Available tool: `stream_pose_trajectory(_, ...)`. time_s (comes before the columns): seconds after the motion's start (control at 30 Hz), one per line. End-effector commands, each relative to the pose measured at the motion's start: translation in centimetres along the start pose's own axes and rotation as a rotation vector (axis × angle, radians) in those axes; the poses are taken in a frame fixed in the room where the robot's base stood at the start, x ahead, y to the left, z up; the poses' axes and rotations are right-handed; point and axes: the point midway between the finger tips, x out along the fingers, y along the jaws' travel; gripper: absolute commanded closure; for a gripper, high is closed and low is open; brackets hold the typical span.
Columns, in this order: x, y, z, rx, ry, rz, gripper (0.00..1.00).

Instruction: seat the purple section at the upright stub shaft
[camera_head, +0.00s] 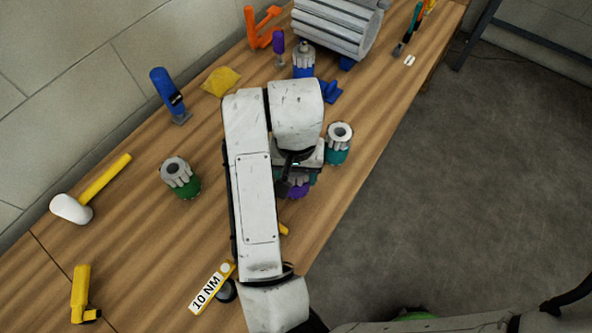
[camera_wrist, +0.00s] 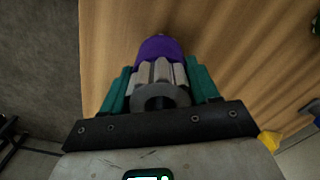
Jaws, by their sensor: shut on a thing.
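The purple section (camera_head: 298,190) has a grey fluted upper part and a purple base. It is partly hidden under my wrist in the head view. In the wrist view the purple section (camera_wrist: 160,72) sits between the teal fingers of my gripper (camera_wrist: 160,88), which is shut on it. I cannot tell whether it touches the table. What looks like the upright stub shaft (camera_head: 303,43) pokes up through a blue-and-grey section (camera_head: 303,65) at the back of the bench, beyond my arm. My gripper (camera_head: 297,172) is well in front of it.
A green section (camera_head: 181,180) stands left of my arm and a teal section (camera_head: 339,143) right. A large grey ribbed cylinder (camera_head: 335,27) lies at the back. The bench's right edge is close.

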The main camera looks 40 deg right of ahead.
Motion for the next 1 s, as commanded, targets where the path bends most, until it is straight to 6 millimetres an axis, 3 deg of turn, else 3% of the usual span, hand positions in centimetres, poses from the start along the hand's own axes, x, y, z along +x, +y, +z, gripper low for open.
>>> stream_pose_trajectory(0.7, 1.3, 0.0, 0.0, 0.0, 0.0, 0.0, 0.84)
stream_pose_trajectory(0.73, 1.3, 0.0, 0.0, 0.0, 0.0, 0.0, 0.39)
stream_pose_trajectory(1.0, 1.3, 0.0, 0.0, 0.0, 0.0, 0.0, 0.13)
